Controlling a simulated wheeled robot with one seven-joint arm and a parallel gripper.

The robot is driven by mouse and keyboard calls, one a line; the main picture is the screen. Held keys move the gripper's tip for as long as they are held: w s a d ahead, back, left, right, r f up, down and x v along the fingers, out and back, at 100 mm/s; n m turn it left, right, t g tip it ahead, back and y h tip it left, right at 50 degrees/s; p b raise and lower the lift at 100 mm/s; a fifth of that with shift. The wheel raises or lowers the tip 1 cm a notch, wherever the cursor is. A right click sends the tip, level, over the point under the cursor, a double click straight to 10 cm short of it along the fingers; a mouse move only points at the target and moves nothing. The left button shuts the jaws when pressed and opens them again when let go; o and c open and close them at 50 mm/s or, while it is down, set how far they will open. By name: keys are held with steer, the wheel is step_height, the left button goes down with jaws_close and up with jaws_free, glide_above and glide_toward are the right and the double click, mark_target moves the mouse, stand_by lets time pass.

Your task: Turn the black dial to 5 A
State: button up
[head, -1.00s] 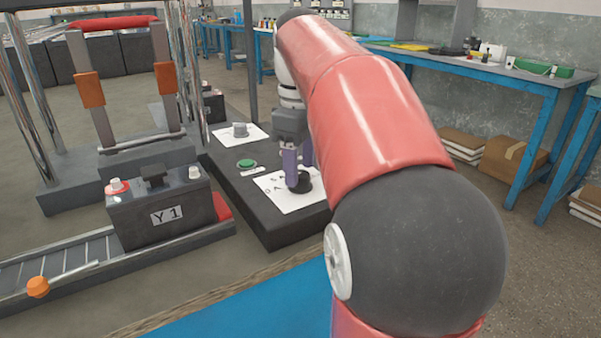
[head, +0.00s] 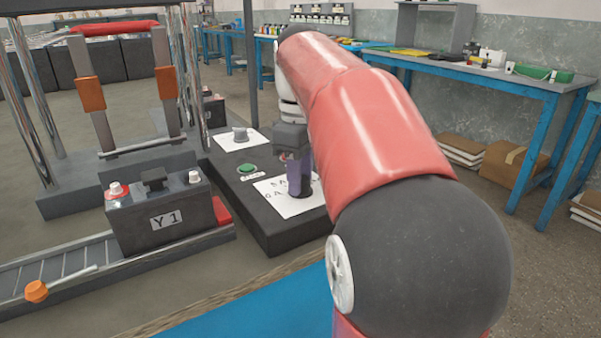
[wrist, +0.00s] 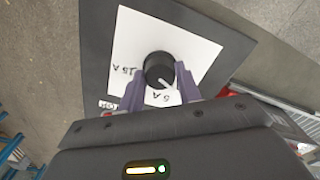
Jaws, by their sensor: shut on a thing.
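The black dial (wrist: 158,68) stands on a white sheet (wrist: 190,48) in the wrist view. Its white pointer line points down and right, close to the upside-down "5 A" mark (wrist: 167,98). A "15 A" mark (wrist: 124,70) lies to the dial's left. My gripper (wrist: 159,85) has its purple fingers on either side of the dial, shut on it. In the head view, my gripper (head: 298,182) reaches down to the white sheet (head: 283,204); the fingers largely hide the dial there.
The dark panel (head: 262,222) also carries a green button (head: 247,168) and a grey knob (head: 240,134) on another white sheet. A battery marked Y 1 (head: 160,215) stands on a roller track to the left. A blue workbench (head: 540,88) lines the right wall.

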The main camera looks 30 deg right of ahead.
steer(key=shift+r+m, duration=0.1)
steer(key=shift+m, duration=0.2)
steer(key=m+p, duration=0.3)
steer(key=shift+m, duration=0.4)
steer(key=shift+m+p, duration=0.9)
steer(key=shift+m, duration=1.1)
steer(key=o, duration=1)
